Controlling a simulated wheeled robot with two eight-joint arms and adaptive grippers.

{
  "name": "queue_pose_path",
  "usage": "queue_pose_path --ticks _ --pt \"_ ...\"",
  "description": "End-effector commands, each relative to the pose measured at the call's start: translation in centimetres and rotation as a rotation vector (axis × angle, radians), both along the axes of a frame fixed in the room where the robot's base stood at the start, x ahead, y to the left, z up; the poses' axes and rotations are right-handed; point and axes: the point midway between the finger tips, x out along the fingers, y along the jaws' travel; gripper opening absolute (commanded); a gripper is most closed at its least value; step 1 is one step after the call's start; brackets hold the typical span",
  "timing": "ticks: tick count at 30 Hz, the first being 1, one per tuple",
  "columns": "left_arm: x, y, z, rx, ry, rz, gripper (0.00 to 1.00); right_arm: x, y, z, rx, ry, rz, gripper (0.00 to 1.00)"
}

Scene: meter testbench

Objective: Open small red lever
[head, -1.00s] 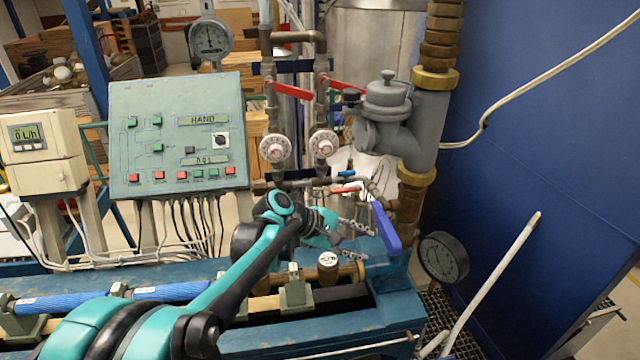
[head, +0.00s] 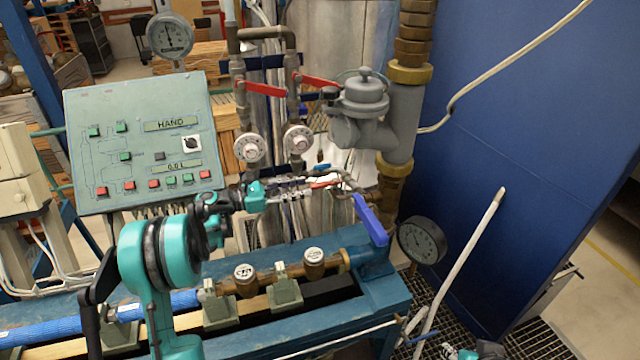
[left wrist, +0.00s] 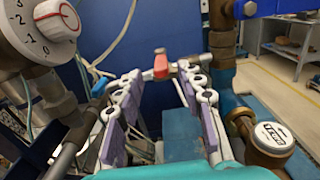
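The small red lever (head: 325,184) sits on a thin pipe below the two white dials, left of the large blue lever. In the left wrist view, the red lever (left wrist: 160,66) shows its end just ahead of the fingertips, near the middle between them. My left gripper (head: 306,189) reaches in from the left at about the lever's height. Its two fingers are spread apart with nothing between them, as the left wrist view also shows (left wrist: 160,80). I cannot tell whether a fingertip touches the lever. A teal and dark part of my right arm shows at the bottom edge.
Two larger red levers (head: 265,89) (head: 320,82) are above. The white dials (head: 249,148) (head: 298,139) and the blue lever (head: 370,220) are close to the gripper. A control panel (head: 140,140) stands left, and a round gauge (head: 421,240) stands right.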

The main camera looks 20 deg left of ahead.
Motion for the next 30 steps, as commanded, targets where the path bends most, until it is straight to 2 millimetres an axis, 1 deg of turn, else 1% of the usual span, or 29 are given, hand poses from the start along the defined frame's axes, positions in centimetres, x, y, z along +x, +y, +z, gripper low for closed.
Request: queue_pose_path --ticks 1,3,9,13,21,22,23,24,26,30 --pt "0.4 -0.8 -0.1 0.001 0.000 -0.003 0.38 0.0 0.0 -0.2 0.000 0.000 0.000 0.40" --pt "1.1 -1.9 -0.1 0.001 0.000 -0.004 0.38 0.0 0.0 -0.3 0.000 0.000 0.000 0.40" --pt "2.8 -4.2 -0.1 0.003 -0.001 -0.001 0.38 0.0 0.0 -0.6 0.000 0.000 0.000 0.40" --pt "3.3 -4.9 0.0 0.003 -0.001 -0.001 0.38 0.0 0.0 -0.7 0.000 0.000 0.000 0.40" --pt "3.4 -5.1 0.0 0.003 -0.001 0.001 0.38 0.0 0.0 -0.7 0.000 0.000 0.000 0.40" --pt "3.4 -5.1 0.0 0.003 -0.001 0.001 0.33 0.0 0.0 -0.7 0.000 0.000 0.000 0.40" --pt "3.4 -5.1 0.0 0.003 -0.001 0.001 0.25 0.0 0.0 -0.7 0.000 0.000 0.000 0.40" --pt "3.4 -5.1 0.0 0.003 -0.001 0.001 0.14 0.0 0.0 -0.7 0.000 0.000 0.000 0.40" --pt "3.4 -5.1 0.0 0.003 -0.001 0.000 0.00 0.0 0.0 -0.7 0.000 0.000 0.000 0.40" --pt "3.4 -5.1 0.0 0.003 -0.001 0.001 0.00 0.0 0.0 -0.7 0.000 0.000 0.000 0.40"
